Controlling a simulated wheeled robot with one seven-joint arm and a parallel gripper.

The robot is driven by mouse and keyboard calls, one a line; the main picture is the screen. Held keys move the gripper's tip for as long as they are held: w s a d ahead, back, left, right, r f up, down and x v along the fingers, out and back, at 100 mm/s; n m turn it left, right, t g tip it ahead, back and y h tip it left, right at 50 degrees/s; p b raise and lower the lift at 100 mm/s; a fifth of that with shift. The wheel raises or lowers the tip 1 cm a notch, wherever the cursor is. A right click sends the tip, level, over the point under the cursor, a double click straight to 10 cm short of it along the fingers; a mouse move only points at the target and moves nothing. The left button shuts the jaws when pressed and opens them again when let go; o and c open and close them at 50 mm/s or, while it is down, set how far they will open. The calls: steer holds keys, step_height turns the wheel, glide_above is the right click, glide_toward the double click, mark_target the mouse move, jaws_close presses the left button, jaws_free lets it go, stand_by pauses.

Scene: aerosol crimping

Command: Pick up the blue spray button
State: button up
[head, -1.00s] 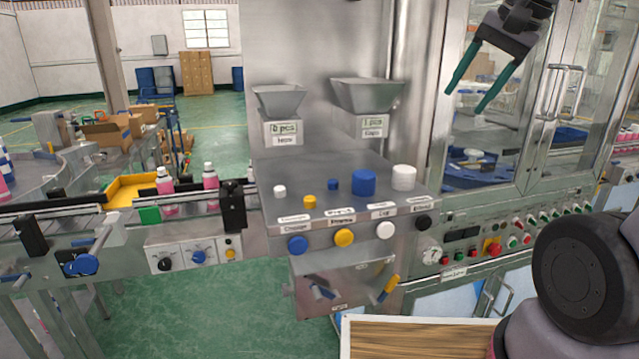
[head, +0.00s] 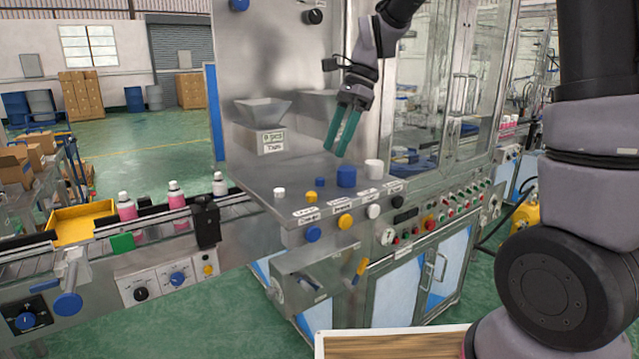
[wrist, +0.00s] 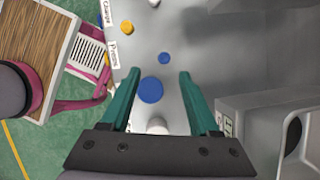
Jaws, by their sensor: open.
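The small blue spray button (head: 320,182) stands on the grey metal shelf between a yellow button and a larger blue cap (head: 346,177). In the wrist view the spray button (wrist: 165,58) lies just beyond the fingertips, and the larger blue cap (wrist: 151,90) shows between the fingers. My gripper (head: 336,152) has green fingers, is open and empty, and hangs above the shelf over the blue parts. It also shows in the wrist view (wrist: 158,73). No contact with either blue part shows.
A white cap (head: 374,169) stands right of the blue cap. A yellow button (head: 309,195) and a small white button (head: 279,193) stand to the left. A metal hopper (head: 262,112) is on the panel behind; another is partly hidden by my gripper.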

mark_target(317, 185)
steer(key=x, duration=0.7)
steer(key=shift+w+a+f, duration=0.15)
steer(key=shift+w+a, duration=0.1)
steer(key=shift+w, duration=0.05)
jaws_close()
